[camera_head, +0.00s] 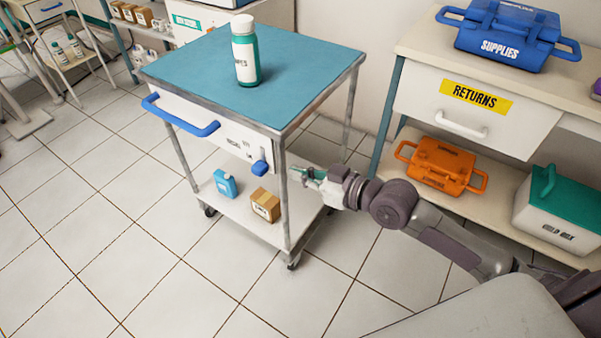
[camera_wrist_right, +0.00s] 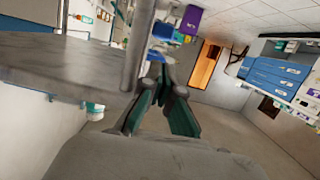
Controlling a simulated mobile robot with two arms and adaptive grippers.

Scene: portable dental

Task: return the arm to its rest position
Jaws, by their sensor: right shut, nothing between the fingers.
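My right arm comes in from the right in the head view. Its gripper (camera_head: 306,174) is beside the right side of the cart (camera_head: 190,68), below the blue top and close to a metal leg. Whether it touches the leg I cannot tell. In the right wrist view the dark green fingers (camera_wrist_right: 165,105) are near a grey post, with nothing visible held between them. My left gripper is not in view.
A white and teal bottle (camera_head: 246,55) stands on the cart top. An orange case (camera_head: 441,167) and a blue supplies case (camera_head: 508,35) are on the right-hand unit. Tiled floor in front is clear.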

